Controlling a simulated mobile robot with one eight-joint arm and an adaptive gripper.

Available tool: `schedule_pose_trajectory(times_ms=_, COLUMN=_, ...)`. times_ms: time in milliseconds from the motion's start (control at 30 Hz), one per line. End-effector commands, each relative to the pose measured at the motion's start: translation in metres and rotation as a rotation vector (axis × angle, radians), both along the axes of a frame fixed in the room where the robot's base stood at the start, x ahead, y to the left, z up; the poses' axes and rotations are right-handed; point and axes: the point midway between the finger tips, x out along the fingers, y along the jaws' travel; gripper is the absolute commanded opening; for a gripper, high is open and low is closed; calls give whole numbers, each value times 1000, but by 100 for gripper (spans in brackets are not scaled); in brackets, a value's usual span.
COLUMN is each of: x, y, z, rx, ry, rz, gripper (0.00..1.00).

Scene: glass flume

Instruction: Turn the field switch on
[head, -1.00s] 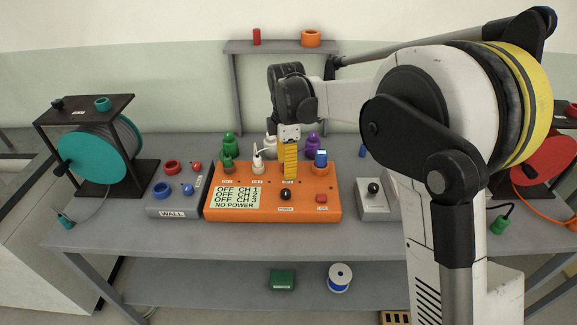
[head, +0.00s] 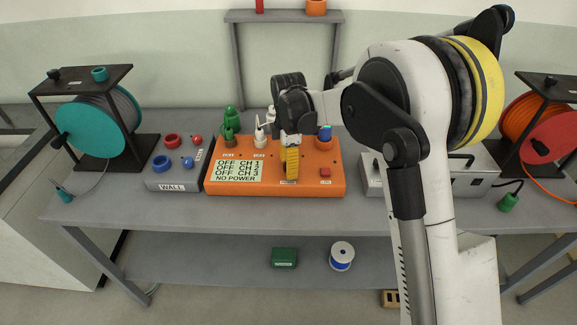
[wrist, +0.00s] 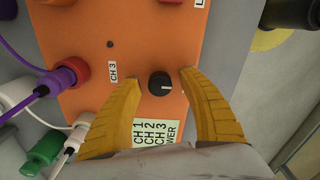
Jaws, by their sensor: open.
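A black rotary knob (wrist: 159,83) with a white mark pointing right in the wrist view sits on the orange box (head: 315,186). Its label is hidden, so I cannot tell whether it is the field switch. My gripper (head: 291,179) is open over the front of the box. In the wrist view its yellow fingers (wrist: 159,92) stand on either side of the knob, with gaps. In the head view the gripper hides the knob. The box's display (head: 237,171) reads OFF for CH 1, CH 2 and CH 3, and NO POWER.
Colored plugs, including a purple one (wrist: 68,77) and a green one (head: 230,120), stand behind the gripper. A red button (head: 325,172) is to its right. The grey WALL box (head: 172,183) is left, and a grey device (head: 470,183) is right, partly behind my arm.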

Motion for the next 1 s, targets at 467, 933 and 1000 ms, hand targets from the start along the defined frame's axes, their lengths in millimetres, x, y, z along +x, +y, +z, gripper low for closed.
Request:
schedule_pose_trajectory(times_ms=467, x=0, y=0, z=1, rx=0, ry=0, rz=-5, gripper=0)
schedule_pose_trajectory(times_ms=933, x=0, y=0, z=2, rx=0, ry=0, rz=-234, gripper=0)
schedule_pose_trajectory(times_ms=1000, x=0, y=0, z=2, rx=0, ry=0, rz=-297, gripper=0)
